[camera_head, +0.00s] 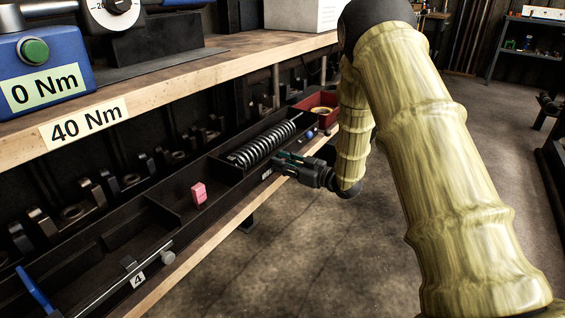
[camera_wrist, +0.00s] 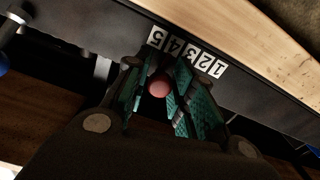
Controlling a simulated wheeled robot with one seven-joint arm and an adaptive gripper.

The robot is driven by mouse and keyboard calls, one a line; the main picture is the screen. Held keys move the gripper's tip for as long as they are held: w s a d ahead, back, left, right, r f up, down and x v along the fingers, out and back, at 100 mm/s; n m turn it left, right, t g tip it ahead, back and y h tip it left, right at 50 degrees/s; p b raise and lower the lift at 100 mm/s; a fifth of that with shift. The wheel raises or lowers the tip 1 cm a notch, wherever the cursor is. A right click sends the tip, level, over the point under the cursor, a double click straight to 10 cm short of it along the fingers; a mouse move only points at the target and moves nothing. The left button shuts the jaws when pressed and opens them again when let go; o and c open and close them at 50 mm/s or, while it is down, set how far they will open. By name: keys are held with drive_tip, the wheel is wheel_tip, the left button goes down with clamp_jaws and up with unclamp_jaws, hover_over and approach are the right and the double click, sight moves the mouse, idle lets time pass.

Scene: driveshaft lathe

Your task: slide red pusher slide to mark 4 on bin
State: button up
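The red pusher slide (camera_wrist: 160,88) shows as a round red knob in the wrist view. The slide's stem and base are hidden. Mark 4 (camera_wrist: 175,45) lies almost straight ahead of the fingertips, slightly right of the knob. In the head view my gripper (camera_head: 279,163) reaches in low over the front edge of the bin, and the knob is hidden.
A spring (camera_head: 262,146) lies in the bin behind my gripper. A pink block (camera_head: 198,193) stands in a compartment to the left. A rod with a grey knob and a separate label 4 (camera_head: 138,280) is nearer. A wooden shelf (camera_head: 180,80) overhangs the bin.

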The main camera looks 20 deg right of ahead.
drive_tip(key=shift+o, duration=1)
drive_tip(key=shift+s, duration=0.1)
drive_tip(key=v, duration=1.2)
